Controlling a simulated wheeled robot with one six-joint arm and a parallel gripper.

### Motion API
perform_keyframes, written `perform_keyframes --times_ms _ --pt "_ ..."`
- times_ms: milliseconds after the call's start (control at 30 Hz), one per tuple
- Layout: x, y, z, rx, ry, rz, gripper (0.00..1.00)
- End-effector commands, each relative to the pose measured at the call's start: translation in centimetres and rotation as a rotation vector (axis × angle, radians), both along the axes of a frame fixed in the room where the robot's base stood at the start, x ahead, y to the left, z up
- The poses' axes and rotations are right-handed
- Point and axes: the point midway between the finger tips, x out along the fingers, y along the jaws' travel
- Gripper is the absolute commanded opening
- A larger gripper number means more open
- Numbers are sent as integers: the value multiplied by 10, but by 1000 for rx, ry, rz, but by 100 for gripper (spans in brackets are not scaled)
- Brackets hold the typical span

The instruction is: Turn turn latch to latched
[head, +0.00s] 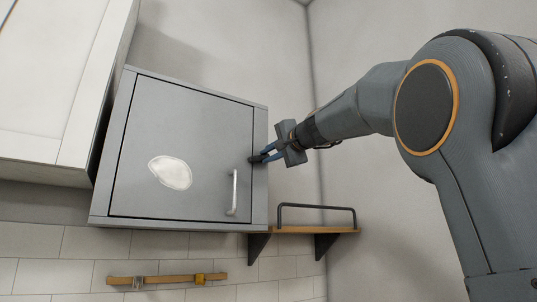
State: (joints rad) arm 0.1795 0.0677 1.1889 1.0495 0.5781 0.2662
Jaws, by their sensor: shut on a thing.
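A grey wall cabinet (118,155) has a closed-looking door (190,118) with a pale oval patch (170,172) and a silver bar handle (233,192). My gripper (257,158) is at the cabinet's right front edge, above the handle. Its blue-and-black fingers are shut on a small dark piece at the door's edge, which seems to be the turn latch. The fingers cover most of the latch, so I cannot tell its angle.
A white cabinet (50,80) stands close on the left. A wooden shelf (300,229) with a dark rail (317,207) is at the lower right. A wooden strip (168,280) with metal fittings is on the tiled wall below. The wall right of the cabinet is bare.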

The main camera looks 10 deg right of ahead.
Motion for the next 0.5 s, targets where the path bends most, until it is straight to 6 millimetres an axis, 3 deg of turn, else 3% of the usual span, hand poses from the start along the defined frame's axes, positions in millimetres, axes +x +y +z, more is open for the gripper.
perform_keyframes --times_ms 500 --pt "0 0 0 291 94 -1 0"
